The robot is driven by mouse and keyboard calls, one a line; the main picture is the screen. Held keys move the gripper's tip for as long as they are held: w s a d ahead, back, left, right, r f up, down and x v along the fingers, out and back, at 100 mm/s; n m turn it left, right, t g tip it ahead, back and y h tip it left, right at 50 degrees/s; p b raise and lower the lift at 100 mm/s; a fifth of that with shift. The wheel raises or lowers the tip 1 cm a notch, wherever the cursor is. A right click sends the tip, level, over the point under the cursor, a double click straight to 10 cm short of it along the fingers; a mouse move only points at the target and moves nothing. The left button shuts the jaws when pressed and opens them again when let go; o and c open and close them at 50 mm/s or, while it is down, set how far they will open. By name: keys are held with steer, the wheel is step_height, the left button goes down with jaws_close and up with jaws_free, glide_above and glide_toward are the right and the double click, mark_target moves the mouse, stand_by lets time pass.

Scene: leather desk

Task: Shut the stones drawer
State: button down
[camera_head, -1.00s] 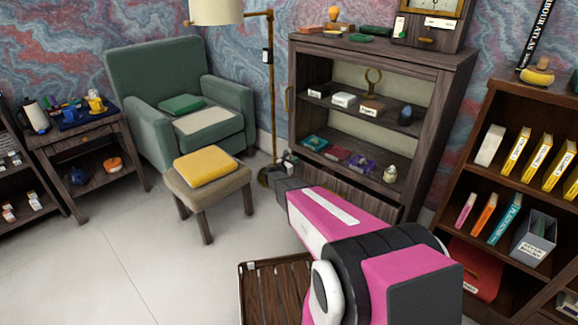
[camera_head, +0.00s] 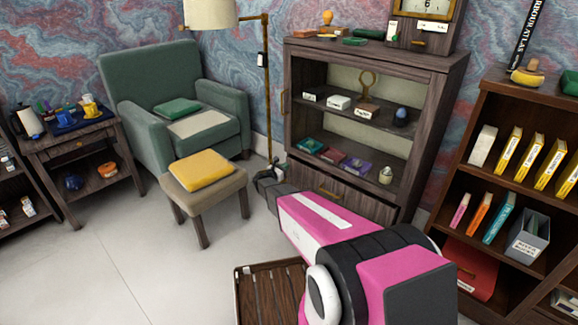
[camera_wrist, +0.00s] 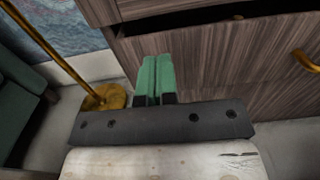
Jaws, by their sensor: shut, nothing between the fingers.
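A wooden drawer (camera_head: 348,200) with a brass handle sits at the bottom of the glass-fronted cabinet; no label naming stones is readable on it. In the wrist view the drawer front (camera_wrist: 220,55) stands partly open, with a dark gap along its top edge and its handle (camera_wrist: 306,61) at the right. My gripper (camera_wrist: 157,78) has its green fingers pressed together, empty. They overlap the left part of the drawer front; I cannot tell whether they touch it. In the head view the gripper (camera_head: 268,181) is left of the drawer, between cabinet and footstool.
A brass lamp base (camera_wrist: 105,97) stands on the floor just left of my fingers. A footstool with a yellow cushion (camera_head: 201,169) and a green armchair (camera_head: 175,105) are to the left. A bookcase (camera_head: 476,154) stands at the right. The floor at front left is clear.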

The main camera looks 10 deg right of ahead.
steer(key=v, duration=0.7)
steer(key=shift+s+a, duration=0.25)
steer(key=c, duration=1.8)
jaws_free()
steer(key=shift+s+a, duration=0.2)
steer(key=shift+a, duration=0.1)
steer(key=o, duration=0.5)
steer(key=shift+s+a, duration=0.1)
steer(key=shift+s, duration=0.05)
steer(key=shift+c, duration=0.2)
steer(key=shift+o, duration=0.7)
steer(key=shift+s+f+m, duration=0.1)
steer(key=shift+s+m, duration=0.15)
steer(key=shift+m, duration=0.05)
steer(key=m+g+h, duration=0.1)
steer(key=m+g, duration=0.6)
steer(key=m, duration=1.4)
glide_toward(328, 193)
steer(key=x, duration=1)
steer(key=shift+w+f, duration=0.15)
steer(key=shift+w, duration=0.1)
jaws_close()
